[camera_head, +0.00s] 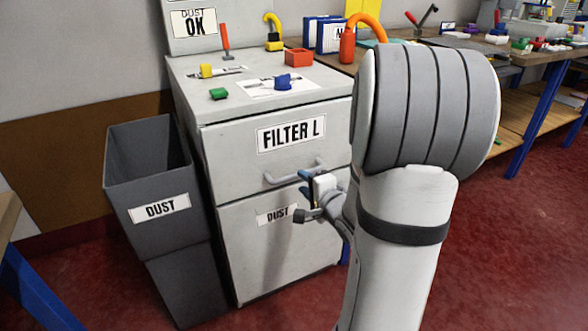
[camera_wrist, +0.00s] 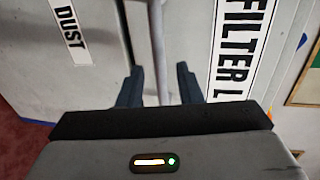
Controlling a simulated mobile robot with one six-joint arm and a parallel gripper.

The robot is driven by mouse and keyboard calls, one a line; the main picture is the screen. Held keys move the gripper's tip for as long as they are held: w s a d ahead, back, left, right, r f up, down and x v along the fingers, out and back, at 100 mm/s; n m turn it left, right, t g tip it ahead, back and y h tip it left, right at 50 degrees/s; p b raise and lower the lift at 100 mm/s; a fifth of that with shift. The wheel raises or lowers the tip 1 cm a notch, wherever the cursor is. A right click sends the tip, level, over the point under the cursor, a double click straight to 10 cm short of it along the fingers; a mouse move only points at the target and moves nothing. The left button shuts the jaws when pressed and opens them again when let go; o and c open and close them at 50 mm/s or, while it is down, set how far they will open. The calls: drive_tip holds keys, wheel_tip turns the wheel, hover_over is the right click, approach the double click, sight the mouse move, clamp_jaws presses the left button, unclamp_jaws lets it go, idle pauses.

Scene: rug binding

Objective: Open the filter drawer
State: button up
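The filter drawer (camera_head: 230,165) is the upper grey front of the cabinet, labelled "FILTER L", and looks shut. Its label also shows in the wrist view (camera_wrist: 241,45). A grey bar handle (camera_head: 283,179) crosses its lower part. My gripper (camera_head: 304,184) is at the right part of this handle. In the wrist view the handle (camera_wrist: 159,45) runs through the gap between the two dark fingers of my gripper (camera_wrist: 161,85). The fingers are open, with a gap on each side of the bar. My arm hides the cabinet's right side in the head view.
A lower front (camera_head: 272,245) labelled "DUST" sits under the drawer. A dark grey dust bin (camera_head: 150,185) stands close on the left.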

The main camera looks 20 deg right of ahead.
sight(297, 177)
drive_tip(key=shift+w+r+p, duration=0.15)
drive_tip(key=shift+w+p, duration=0.1)
drive_tip(key=shift+p, duration=0.25)
drive_tip(key=shift+f+b+x, duration=0.15)
drive_tip(key=shift+b+x, duration=0.4)
drive_tip(key=shift+x, duration=0.85)
drive_tip(key=shift+f+b+x, duration=0.15)
drive_tip(key=shift+b+x, duration=0.35)
drive_tip(key=shift+x, duration=0.85)
drive_tip(key=shift+s, duration=0.1)
clamp_jaws()
